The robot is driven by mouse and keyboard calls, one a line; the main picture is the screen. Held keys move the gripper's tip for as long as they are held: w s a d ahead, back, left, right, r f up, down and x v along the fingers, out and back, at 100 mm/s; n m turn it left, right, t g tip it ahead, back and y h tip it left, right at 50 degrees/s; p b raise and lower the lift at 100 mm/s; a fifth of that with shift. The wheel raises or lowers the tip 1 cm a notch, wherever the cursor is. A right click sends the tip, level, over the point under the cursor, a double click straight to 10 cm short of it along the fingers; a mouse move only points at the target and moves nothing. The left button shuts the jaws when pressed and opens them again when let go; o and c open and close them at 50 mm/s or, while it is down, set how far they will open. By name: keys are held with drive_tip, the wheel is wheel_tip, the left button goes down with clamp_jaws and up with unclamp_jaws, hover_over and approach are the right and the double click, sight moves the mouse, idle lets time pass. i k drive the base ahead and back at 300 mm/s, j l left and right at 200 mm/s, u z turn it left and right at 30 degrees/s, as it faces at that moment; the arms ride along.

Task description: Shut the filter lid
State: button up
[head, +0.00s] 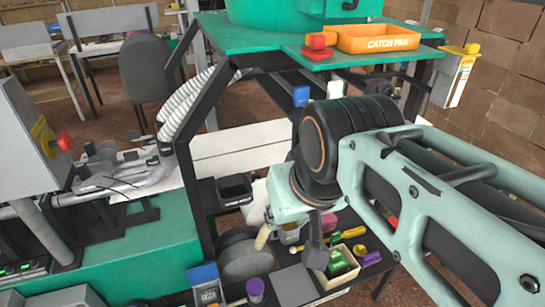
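My mint-green arm reaches in from the right, and its dark wrist joint hangs over the lower shelf of the black-framed stand. My gripper (316,246) points down below the wrist. Its fingers are mostly hidden by the arm and blend with the clutter behind, so I cannot see whether it is open or holds anything. I cannot clearly pick out the filter lid. A grey round drum-like part (245,262) lies on the lower shelf, left of my gripper; I cannot tell whether it belongs to the filter.
An orange catch pan (378,40) and a red block (318,43) sit on the green upper deck. A tray with green parts (343,262), a black bin (234,190) and a blue box (205,284) crowd the lower shelf.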

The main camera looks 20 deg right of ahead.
sight(209, 271)
drive_tip(key=k+j, duration=0.95)
drive_tip(key=k, duration=0.1)
